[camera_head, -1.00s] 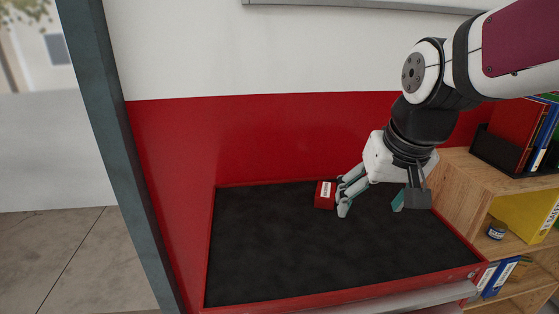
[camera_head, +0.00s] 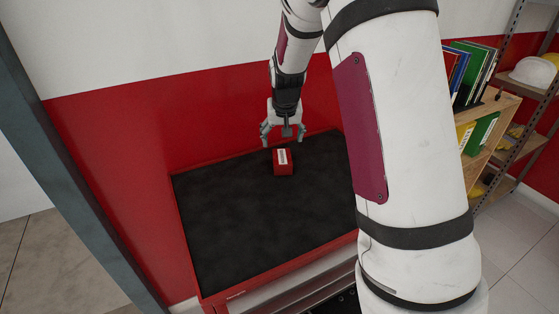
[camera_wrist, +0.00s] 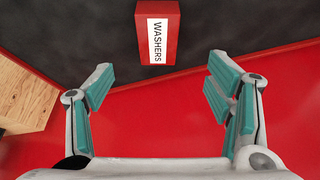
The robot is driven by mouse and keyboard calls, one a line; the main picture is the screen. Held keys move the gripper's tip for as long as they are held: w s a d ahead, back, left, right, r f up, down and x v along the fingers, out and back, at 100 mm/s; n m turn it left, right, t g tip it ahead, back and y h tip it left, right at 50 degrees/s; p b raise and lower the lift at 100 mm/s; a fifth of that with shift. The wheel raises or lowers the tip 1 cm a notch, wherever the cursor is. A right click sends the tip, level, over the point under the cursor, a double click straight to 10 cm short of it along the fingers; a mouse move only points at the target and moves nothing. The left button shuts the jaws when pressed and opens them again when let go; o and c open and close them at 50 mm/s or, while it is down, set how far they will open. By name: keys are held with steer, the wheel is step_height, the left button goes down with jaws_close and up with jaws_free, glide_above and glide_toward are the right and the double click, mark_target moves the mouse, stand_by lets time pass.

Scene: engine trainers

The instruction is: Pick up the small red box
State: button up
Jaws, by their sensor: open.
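The small red box (camera_head: 283,167) sits on the black top of the red cabinet (camera_head: 250,210), near its back edge. In the wrist view the box (camera_wrist: 171,30) has a white label reading "WASHERS" and lies beyond the fingertips, roughly centred between them. My gripper (camera_head: 283,141) is open and empty, just behind the box at the back edge of the cabinet top. In the wrist view my gripper (camera_wrist: 162,75) shows two teal-padded fingers spread wide. The box is apart from both fingers.
A wooden shelf (camera_head: 505,105) with folders stands to the right, with a metal rack (camera_head: 530,90) holding a white helmet beyond it. A red and white wall (camera_head: 100,120) rises behind the cabinet. The rest of the black top is clear.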

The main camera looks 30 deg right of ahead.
mark_target(282, 157)
steer(key=b+x, duration=0.3)
steer(key=x, duration=0.3)
steer(key=shift+w+f, duration=0.2)
steer(key=shift+f, duration=0.1)
steer(key=shift+b+x, duration=1.65)
steer(key=shift+x, duration=1.25)
steer(key=shift+s+d+r, duration=0.1)
steer(key=shift+s+d, duration=0.1)
steer(key=shift+f, duration=0.3)
steer(key=c, duration=1.3)
